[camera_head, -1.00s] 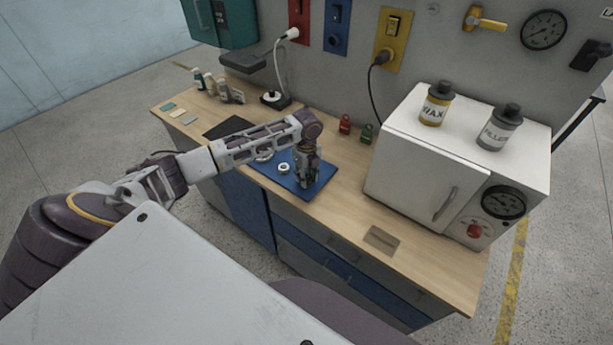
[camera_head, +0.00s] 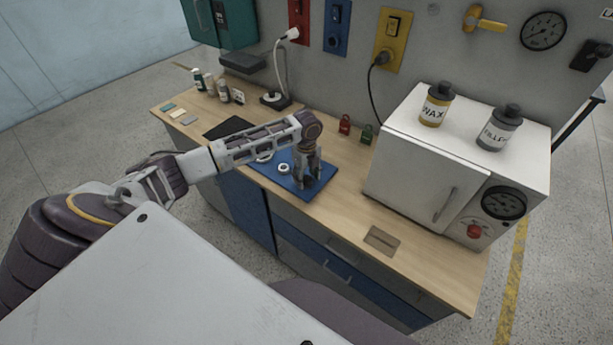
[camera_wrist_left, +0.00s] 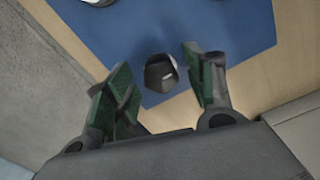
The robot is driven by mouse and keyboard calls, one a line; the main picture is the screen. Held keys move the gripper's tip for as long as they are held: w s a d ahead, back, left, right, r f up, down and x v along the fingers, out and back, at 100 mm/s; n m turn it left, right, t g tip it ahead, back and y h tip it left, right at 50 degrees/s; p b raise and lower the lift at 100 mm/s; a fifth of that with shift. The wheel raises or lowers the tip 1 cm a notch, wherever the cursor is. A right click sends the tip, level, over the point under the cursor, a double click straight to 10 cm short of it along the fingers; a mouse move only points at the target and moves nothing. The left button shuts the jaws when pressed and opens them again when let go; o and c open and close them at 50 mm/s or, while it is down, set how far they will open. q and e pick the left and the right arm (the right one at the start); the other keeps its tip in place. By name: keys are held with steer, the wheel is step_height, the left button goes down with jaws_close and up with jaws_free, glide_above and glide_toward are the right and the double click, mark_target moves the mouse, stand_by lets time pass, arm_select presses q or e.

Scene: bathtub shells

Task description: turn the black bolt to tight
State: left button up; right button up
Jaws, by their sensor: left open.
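My left gripper (camera_head: 307,180) points down over the right part of the blue mat (camera_head: 325,176) on the workbench. In the left wrist view the gripper (camera_wrist_left: 160,88) is open, with green-padded fingers spread apart. The black bolt (camera_wrist_left: 160,73) stands on the mat between the fingertips, with a gap on both sides. Its dark head has a small white mark. In the head view the bolt is hidden by the gripper or too small to make out. My right gripper is not in view.
White rings (camera_head: 284,168) lie on the mat left of the gripper. A white oven (camera_head: 415,175) stands to the right, with wax (camera_head: 436,106) and filler (camera_head: 499,130) bottles on top. Red (camera_head: 345,125) and green (camera_head: 367,134) padlock-like items stand behind. The bench front is mostly clear.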

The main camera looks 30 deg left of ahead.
mark_target(307, 178)
arm_select(q)
steer(key=shift+r, duration=0.15)
step_height(307, 178, up, 12)
stand_by(0.6)
steer(key=shift+d+f, duration=0.1)
steer(key=shift+f, duration=0.15)
stand_by(0.3)
